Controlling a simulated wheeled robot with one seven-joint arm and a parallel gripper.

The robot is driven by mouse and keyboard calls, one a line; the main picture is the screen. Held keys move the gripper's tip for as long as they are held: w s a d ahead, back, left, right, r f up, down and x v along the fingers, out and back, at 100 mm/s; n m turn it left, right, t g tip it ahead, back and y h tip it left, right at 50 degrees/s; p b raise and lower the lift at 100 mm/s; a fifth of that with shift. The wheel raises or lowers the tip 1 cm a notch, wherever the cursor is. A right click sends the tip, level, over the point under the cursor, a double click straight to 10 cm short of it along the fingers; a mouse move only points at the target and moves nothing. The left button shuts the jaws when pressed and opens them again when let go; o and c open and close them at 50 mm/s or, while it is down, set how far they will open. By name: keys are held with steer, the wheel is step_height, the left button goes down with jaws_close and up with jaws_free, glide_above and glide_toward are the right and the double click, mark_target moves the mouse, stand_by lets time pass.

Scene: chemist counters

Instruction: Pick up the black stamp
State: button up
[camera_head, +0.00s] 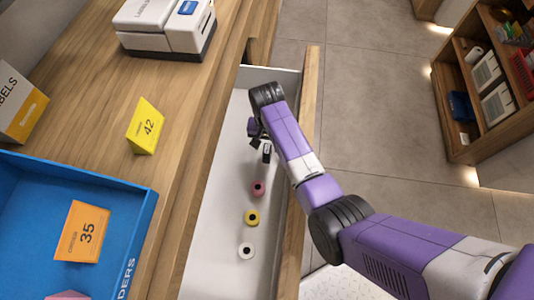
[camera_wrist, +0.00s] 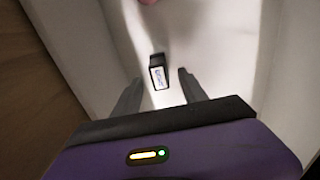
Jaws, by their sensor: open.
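The black stamp (camera_head: 267,153) stands in the white open drawer (camera_head: 215,235), just below my gripper in the head view. It has a pale label face, which shows in the wrist view (camera_wrist: 158,75) between and slightly beyond my fingertips. My gripper (camera_wrist: 156,85) is open, with one finger on each side of the stamp's line and a gap to it. Nothing is held. In the head view my wrist hides part of the drawer around the stamp, and the fingertips are hard to make out.
A label printer (camera_head: 165,25) and blue tray (camera_head: 140,215) are on the counter.

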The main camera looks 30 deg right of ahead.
mark_target(267, 149)
step_height(267, 149, down, 3)
steer(key=shift+s+f+b, duration=0.1)
steer(key=shift+f+b, duration=0.1)
steer(key=shift+b, duration=0.15)
jaws_close()
steer(key=shift+r, duration=0.15)
step_height(267, 149, up, 20)
steer(key=p, duration=0.4)
steer(key=shift+p, duration=0.4)
